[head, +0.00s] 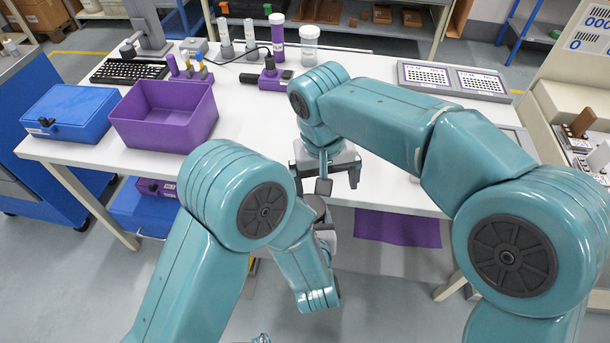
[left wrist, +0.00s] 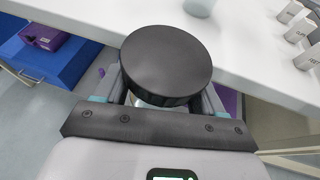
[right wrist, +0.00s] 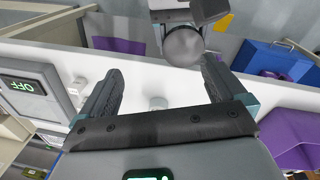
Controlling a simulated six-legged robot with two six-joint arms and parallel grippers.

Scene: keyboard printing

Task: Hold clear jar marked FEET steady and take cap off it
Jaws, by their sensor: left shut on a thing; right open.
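The jar's round black cap (left wrist: 166,60) faces the left wrist camera and hides most of the jar. A sliver of the clear jar (left wrist: 150,102) shows beneath it. My left gripper (left wrist: 160,90) is shut on the jar below the cap, in front of the table edge. In the right wrist view a round greyish end of the jar (right wrist: 183,46) shows under my left gripper. My right gripper (right wrist: 162,72) is open and empty, its fingers apart and pointing toward the jar without touching it. The FEET marking is not readable. My arms largely hide the jar in the head view.
A purple bin (head: 165,128) and a blue box (head: 70,112) stand on the white table's (head: 250,140) left side. Several bottles, including a white-capped jar (head: 309,45), stand at the back. A panel of keys (head: 450,78) lies back right. The table's middle is mostly clear.

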